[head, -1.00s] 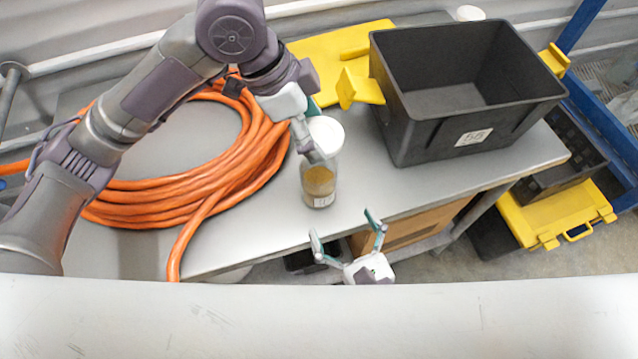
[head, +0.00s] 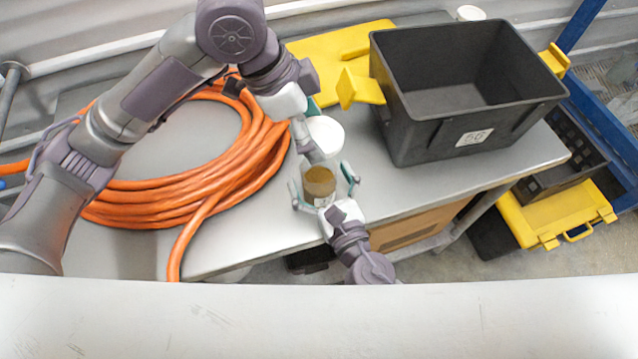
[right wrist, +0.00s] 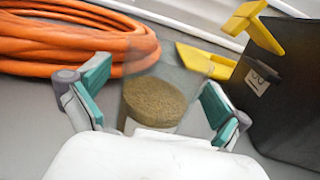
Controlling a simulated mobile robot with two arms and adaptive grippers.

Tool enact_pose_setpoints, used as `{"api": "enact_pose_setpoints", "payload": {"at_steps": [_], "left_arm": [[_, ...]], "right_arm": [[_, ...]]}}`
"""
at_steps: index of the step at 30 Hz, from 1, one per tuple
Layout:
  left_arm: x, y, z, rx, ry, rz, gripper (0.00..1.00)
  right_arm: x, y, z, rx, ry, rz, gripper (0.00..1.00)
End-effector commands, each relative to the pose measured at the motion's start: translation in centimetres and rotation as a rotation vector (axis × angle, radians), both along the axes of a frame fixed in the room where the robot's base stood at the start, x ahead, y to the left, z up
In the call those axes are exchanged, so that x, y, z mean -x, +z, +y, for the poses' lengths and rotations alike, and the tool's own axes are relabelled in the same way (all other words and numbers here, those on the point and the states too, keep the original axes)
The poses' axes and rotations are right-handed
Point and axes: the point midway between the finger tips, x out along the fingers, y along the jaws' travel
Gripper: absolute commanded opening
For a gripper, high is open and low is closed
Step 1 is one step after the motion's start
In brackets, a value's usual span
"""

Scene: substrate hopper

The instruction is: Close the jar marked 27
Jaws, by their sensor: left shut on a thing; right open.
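The clear jar (head: 319,183), with brown contents, stands on the grey table near its front edge. It also shows in the right wrist view (right wrist: 155,100), where its label is mostly hidden and no number can be read. My left gripper (head: 313,147) is shut on a white lid (head: 327,134) at the jar's top end. I cannot tell whether the lid touches the rim. My right gripper (head: 323,188) is open, with one finger on each side of the jar's lower part. In the right wrist view its fingers (right wrist: 155,105) appear apart from the glass.
A coiled orange hose (head: 190,195) lies left of the jar. A dark grey bin (head: 430,135) stands to the right, with a yellow piece (head: 345,50) behind. A white-topped item (head: 470,13) is behind the bin. The table's front edge is close to the jar.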

Motion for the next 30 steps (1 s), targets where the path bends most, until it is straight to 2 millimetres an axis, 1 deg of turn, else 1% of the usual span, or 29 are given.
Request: {"api": "enact_pose_setpoints", "payload": {"at_steps": [1,2,3,8,15,17,20,22,30], "left_arm": [[0.0,0.0,0.0,0.0,0.0,0.0,0.61],[0.0,0.0,0.0,0.0,0.0,0.0,0.61],[0.0,0.0,0.0,0.0,0.0,0.0,0.61],[0.0,0.0,0.0,0.0,0.0,0.0,0.61],[0.0,0.0,0.0,0.0,0.0,0.0,0.61],[0.0,0.0,0.0,0.0,0.0,0.0,0.61],[0.0,-0.2,0.0,0.0,0.001,0.0,0.61],[0.0,-0.7,0.0,0.0,0.001,0.002,0.61],[0.1,-4.6,0.0,0.002,0.002,0.003,0.61]], "right_arm": [[0.0,0.0,0.0,0.0,0.0,0.0,0.97],[0.0,0.0,0.0,0.0,0.0,0.0,0.92],[0.0,0.0,0.0,0.0,0.0,0.0,0.85],[0.0,0.0,0.0,0.0,0.0,0.0,0.58],[0.0,0.0,0.0,0.0,0.0,0.0,0.18],[0.0,0.0,0.0,0.0,0.0,0.001,0.09],[0.0,0.0,0.0,0.0,0.0,0.001,0.09],[0.0,0.0,0.0,0.0,0.0,0.001,0.09],[0.0,0.0,0.0,0.0,0.0,0.001,0.09]]}}
